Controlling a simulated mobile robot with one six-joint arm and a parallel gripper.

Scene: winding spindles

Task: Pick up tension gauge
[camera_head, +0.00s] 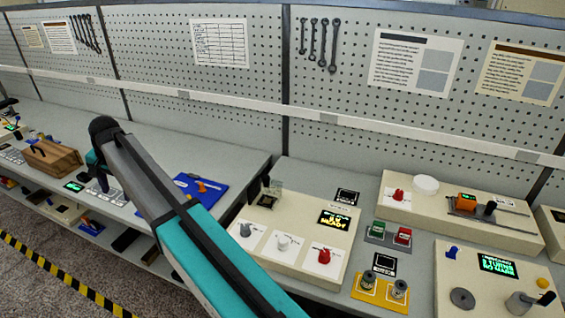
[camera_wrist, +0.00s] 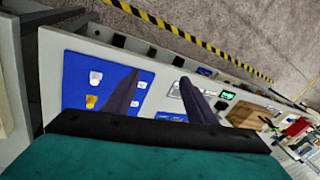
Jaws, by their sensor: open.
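No thing in view can be named the tension gauge with certainty. A small orange tool (camera_head: 201,186) lies on a blue mat (camera_head: 220,193) on the left bench; the arm hides part of the mat. In the wrist view the blue mat (camera_wrist: 75,65) is at left, with a yellow-orange piece (camera_wrist: 92,101) and white pieces on it. My gripper (camera_wrist: 160,88) is open, its two dark fingers apart with nothing seen between them. One finger overlaps the mat in that view, the other points past its right edge. In the head view the fingers are small and partly hidden.
A wooden box (camera_head: 52,158) and a green display (camera_head: 73,187) are farther left on the bench. A cream control panel (camera_head: 285,270) with knobs stands right of the arm, with further panels beyond. A pegboard wall (camera_head: 200,100) runs behind. The floor has a yellow-black stripe (camera_head: 50,270).

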